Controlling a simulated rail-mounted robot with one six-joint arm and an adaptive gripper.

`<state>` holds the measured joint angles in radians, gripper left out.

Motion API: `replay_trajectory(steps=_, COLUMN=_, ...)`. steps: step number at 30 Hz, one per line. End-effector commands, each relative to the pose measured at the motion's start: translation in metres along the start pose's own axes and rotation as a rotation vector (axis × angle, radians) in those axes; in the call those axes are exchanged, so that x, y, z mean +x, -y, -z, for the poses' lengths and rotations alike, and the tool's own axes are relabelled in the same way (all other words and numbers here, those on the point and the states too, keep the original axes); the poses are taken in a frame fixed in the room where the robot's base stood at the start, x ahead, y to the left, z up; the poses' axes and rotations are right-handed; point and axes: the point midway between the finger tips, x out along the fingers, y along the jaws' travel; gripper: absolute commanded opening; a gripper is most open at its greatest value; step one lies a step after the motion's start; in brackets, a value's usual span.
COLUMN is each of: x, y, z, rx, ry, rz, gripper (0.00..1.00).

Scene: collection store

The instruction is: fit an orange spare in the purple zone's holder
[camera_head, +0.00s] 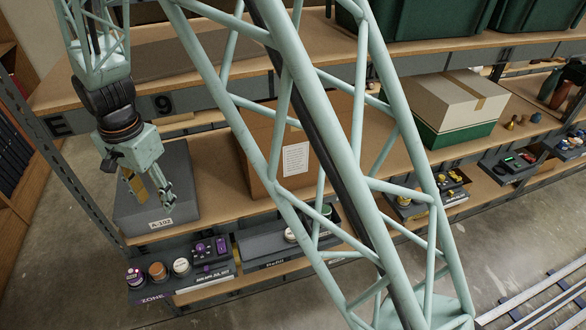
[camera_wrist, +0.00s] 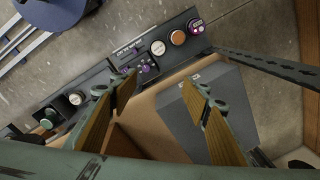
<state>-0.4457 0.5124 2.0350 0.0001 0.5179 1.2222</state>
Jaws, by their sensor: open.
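My gripper (camera_head: 153,197) hangs open and empty in front of and above the grey box labelled A-102 (camera_head: 170,170); its two fingers also show apart in the wrist view (camera_wrist: 158,98). The dark zone unit (camera_head: 213,268) sits along the lower shelf's front edge, with purple pieces (camera_head: 208,246) on it. At its left end stand three round pieces: a purple-sided one (camera_head: 136,277), an orange-topped one (camera_head: 158,271) and a white-topped one (camera_head: 181,266). The orange-topped piece shows past the fingertips in the wrist view (camera_wrist: 178,38). I cannot tell which seat is the holder.
A refill tray (camera_head: 270,242) with pale and green-topped round pieces lies right of the zone unit. A cardboard box (camera_head: 262,155) stands right of the grey box. The upper shelf (camera_head: 330,50) is above, and a shelf upright (camera_head: 60,160) is at the left.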

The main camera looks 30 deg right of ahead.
Motion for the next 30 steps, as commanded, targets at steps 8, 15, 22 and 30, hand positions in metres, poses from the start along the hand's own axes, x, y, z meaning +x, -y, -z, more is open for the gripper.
replay_trajectory(steps=8, x=-0.057, y=-0.032, z=0.018, rx=-0.069, ry=-0.015, rz=0.024, gripper=0.43)
replay_trajectory(steps=15, x=-0.101, y=-0.063, z=0.029, rx=-0.13, ry=-0.029, rz=0.041, gripper=0.43)
replay_trajectory(steps=22, x=-0.139, y=-0.096, z=0.036, rx=-0.189, ry=-0.044, rz=0.054, gripper=0.43)
replay_trajectory(steps=30, x=-0.18, y=-0.137, z=0.04, rx=-0.258, ry=-0.064, rz=0.068, gripper=0.43)
